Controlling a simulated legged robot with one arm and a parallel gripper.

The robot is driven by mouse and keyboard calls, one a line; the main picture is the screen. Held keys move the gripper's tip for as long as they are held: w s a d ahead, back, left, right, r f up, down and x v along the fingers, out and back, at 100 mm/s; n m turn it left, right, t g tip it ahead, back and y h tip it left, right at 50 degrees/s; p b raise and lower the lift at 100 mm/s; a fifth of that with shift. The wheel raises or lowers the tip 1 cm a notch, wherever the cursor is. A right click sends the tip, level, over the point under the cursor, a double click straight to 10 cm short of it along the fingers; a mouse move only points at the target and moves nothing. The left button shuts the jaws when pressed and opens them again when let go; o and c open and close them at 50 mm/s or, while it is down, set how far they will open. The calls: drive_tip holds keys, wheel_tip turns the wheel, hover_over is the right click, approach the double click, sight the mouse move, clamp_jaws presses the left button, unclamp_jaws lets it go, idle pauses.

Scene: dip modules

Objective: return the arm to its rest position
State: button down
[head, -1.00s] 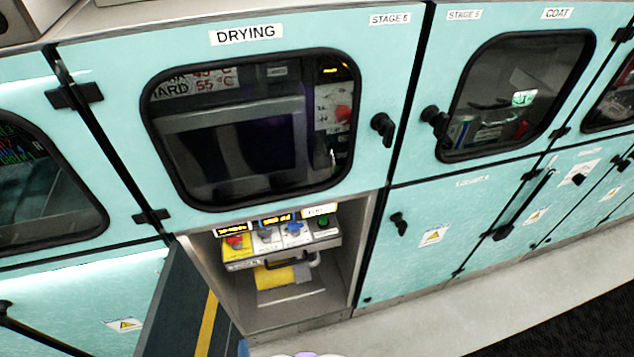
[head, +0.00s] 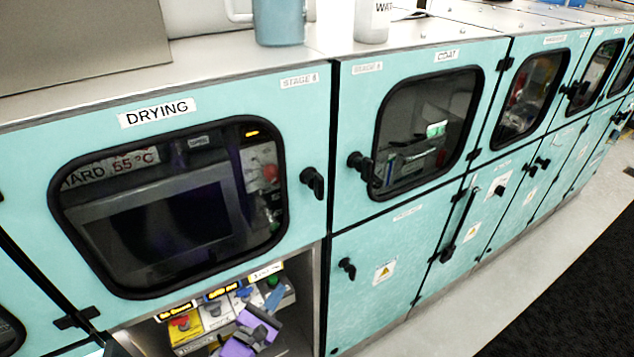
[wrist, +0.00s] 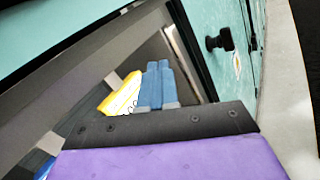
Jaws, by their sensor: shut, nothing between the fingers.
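My gripper (head: 273,299) is at the bottom of the head view, with a purple and dark body and blue fingers. It is in front of the open lower compartment (head: 310,300) under the DRYING window. In the wrist view its two blue fingers (wrist: 158,84) lie side by side, shut with nothing between them. A yellow and white control block (wrist: 122,93) shows just behind the fingers. In the head view the control panel (head: 205,318) has red, grey and blue knobs, and my gripper hides part of it.
The compartment side wall (wrist: 185,65) is close to my fingers in the wrist view. Teal cabinets with a COAT window (head: 425,130) run to the right. A blue mug (head: 279,22) and a white bottle (head: 372,20) stand on top. The floor (head: 480,300) at right is clear.

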drive_tip(key=s+d+r+m+g+h, duration=0.1)
drive_tip(key=d+r+m+g+h, duration=0.45)
drive_tip(key=d, duration=0.65)
drive_tip(key=s+d+r+m+g+h, duration=0.1)
drive_tip(key=d+r+m+g+h, duration=0.1)
drive_tip(key=d+r+m+g, duration=0.7)
drive_tip(key=s+d+r+m+g+y, duration=0.1)
drive_tip(key=s+d+m+g+y, duration=0.35)
drive_tip(key=s, duration=0.45)
drive_tip(key=s+d+m+g+y, duration=0.1)
drive_tip(key=s+d+m+y, duration=0.2)
drive_tip(key=s+d+m, duration=0.35)
drive_tip(key=s+a+r+m+t+y, duration=0.1)
drive_tip(key=s+a+r+y, duration=0.1)
drive_tip(key=s+a+y, duration=0.5)
drive_tip(key=shift+s+y, duration=0.6)
drive_tip(key=shift+s, duration=1.3)
drive_tip(key=shift+m, duration=0.25)
